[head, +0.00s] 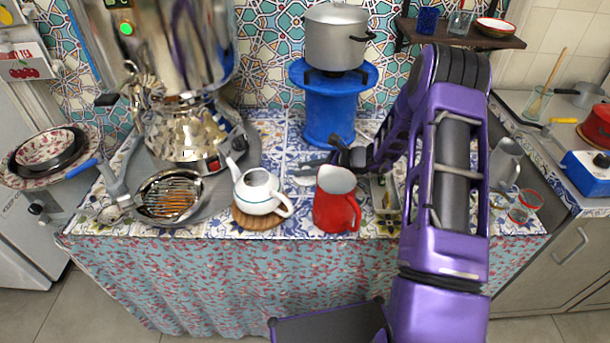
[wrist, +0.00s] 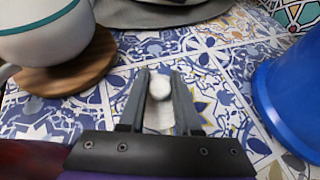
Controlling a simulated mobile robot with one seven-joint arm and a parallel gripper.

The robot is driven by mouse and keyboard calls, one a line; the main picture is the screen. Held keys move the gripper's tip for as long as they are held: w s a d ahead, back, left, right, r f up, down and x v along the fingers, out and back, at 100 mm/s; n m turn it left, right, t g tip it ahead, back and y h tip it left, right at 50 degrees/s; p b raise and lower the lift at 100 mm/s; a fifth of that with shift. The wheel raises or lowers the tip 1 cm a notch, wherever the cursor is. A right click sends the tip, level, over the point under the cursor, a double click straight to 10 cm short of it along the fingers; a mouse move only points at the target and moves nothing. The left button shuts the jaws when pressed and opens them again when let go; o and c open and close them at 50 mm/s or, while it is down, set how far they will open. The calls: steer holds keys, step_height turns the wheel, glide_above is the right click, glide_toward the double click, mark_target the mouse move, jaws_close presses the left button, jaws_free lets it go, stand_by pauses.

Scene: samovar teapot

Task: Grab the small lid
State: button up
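The small lid (wrist: 159,85) shows in the wrist view as a small, rounded whitish piece between the tips of my gripper (wrist: 160,88). The two grey fingers are close together, and the lid fills the gap between them. In the head view my gripper (head: 318,164) reaches left over the tiled table, behind the red jug, and the lid cannot be made out there. The white teapot (head: 260,192) stands on a round wooden trivet (head: 256,220) to the left of the jug. It also shows at the left of the wrist view (wrist: 45,30).
The red jug (head: 336,207) stands right of the teapot, close to my arm. A blue stand (head: 331,115) with a steel pot (head: 336,40) is behind. A shiny samovar (head: 190,130) and a strainer pan (head: 168,195) are at left. Glasses (head: 518,212) are at right.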

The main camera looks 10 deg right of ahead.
jaws_close()
steer(key=shift+f, duration=0.1)
